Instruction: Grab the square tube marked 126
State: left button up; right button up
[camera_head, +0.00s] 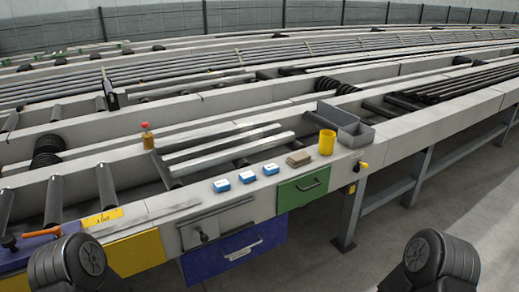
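Light-grey metal tubes with flat sides lie side by side on the runout table in the middle of the head view. The nearer tube (226,156) and the one behind it (208,139) both run from lower left to upper right. No number 126 can be read on either at this size. Neither of my grippers is in view. Only dark, rounded parts of my arms show at the bottom left and bottom right, apart from the tubes.
Three small blue blocks (247,177), a brown block (299,158), a yellow cup (327,142) and a grey bin (356,135) stand on the front ledge. A red-topped bottle (147,136) stands left of the tubes. Green (303,189) and blue (232,257) drawers are below.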

aim_at(183, 169)
jog(key=i+l+z, duration=0.3)
jog(key=i+l, duration=1)
jog(key=i, duration=0.1)
